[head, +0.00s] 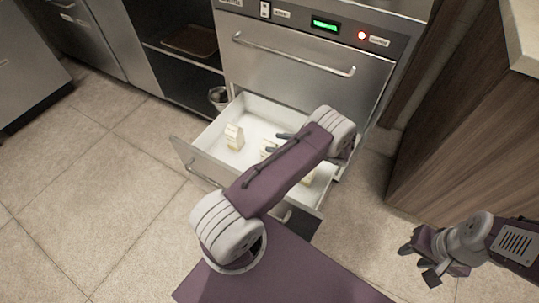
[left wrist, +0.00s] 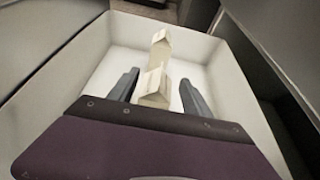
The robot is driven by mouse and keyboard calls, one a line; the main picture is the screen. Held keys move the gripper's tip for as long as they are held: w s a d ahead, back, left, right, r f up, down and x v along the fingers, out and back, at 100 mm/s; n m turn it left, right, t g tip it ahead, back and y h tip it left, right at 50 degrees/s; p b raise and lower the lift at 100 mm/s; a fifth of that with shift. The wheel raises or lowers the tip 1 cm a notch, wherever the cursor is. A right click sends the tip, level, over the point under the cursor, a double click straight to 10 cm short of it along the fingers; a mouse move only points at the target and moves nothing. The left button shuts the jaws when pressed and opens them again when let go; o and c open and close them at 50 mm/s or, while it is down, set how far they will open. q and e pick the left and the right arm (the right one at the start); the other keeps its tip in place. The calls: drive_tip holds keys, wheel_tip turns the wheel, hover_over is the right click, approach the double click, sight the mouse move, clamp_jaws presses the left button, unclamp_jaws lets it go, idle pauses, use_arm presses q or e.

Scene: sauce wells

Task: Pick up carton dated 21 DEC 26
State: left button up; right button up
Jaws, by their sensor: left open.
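Several small cream cartons with gabled tops stand in an open white drawer. One carton (head: 234,137) is at the drawer's left. A second (head: 267,146) is near my left gripper (head: 275,143), and a third (head: 307,178) is partly hidden by my left arm. In the left wrist view, my left gripper (left wrist: 159,78) is open, with its fingers on either side of a near carton (left wrist: 152,90) and not closed on it. Another carton (left wrist: 159,46) stands just beyond. No date is readable on any carton. My right gripper (head: 421,262) is open and empty, outside the drawer at lower right.
The drawer's walls (head: 196,165) surround the cartons. A steel appliance (head: 300,65) with a handle and green display is behind it. A small pot (head: 218,97) stands on the low shelf at left. A wooden cabinet (head: 455,130) is at right. Floor on the left is clear.

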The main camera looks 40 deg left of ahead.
sight(269, 141)
use_arm(q)
drive_tip(key=b+x, duration=0.1)
drive_tip(key=x, duration=0.2)
drive_tip(key=shift+a+f, duration=0.1)
drive_tip(key=shift+f, duration=0.2)
drive_tip(key=shift+a, duration=0.25)
drive_tip(key=shift+r, duration=0.1)
clamp_jaws()
drive_tip(key=shift+s, duration=0.1)
drive_tip(key=shift+s+d, duration=0.1)
drive_tip(key=shift+s, duration=0.05)
idle(0.5)
